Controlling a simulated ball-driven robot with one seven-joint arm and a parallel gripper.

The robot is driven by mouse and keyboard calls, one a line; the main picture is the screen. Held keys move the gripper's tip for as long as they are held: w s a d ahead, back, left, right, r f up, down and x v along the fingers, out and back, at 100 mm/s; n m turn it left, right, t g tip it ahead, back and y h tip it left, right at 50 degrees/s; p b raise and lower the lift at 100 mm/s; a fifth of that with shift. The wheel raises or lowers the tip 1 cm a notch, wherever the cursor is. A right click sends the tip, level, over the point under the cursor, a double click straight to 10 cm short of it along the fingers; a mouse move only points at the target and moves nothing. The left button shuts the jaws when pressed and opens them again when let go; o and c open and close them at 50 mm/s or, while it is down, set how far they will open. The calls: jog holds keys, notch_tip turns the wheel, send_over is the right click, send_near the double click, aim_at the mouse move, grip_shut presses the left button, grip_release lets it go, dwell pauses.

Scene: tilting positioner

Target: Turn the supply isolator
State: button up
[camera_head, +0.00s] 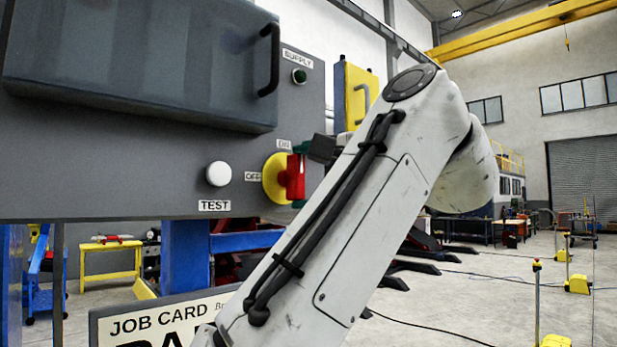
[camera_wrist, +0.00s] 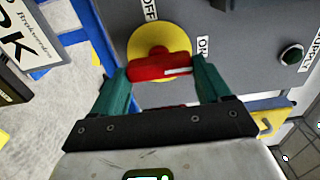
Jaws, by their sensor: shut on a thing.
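The supply isolator is a red handle (camera_head: 295,177) on a round yellow plate (camera_head: 272,178), low on the right of the grey panel. In the wrist view the red handle (camera_wrist: 150,70) lies across the yellow plate (camera_wrist: 160,40). Its white mark points right, toward the side with the ON label (camera_wrist: 203,47); the OFF label (camera_wrist: 150,10) is at the top. My gripper (camera_wrist: 161,73) is shut on the handle, with a green finger at each end. In the head view the handle stands upright, and my arm hides most of my gripper (camera_head: 300,176).
A dark green SUPPLY lamp (camera_head: 299,76) and a white TEST button (camera_head: 218,174) are on the panel. A grey cover with a black handle (camera_head: 269,60) juts out above. A job card (camera_head: 160,318) stands below. Open floor lies to the right, with yellow-footed posts.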

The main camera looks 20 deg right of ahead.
jog(key=shift+f, duration=0.2)
jog(key=o, duration=1)
jog(key=shift+r, duration=0.15)
jog(key=shift+s, duration=0.1)
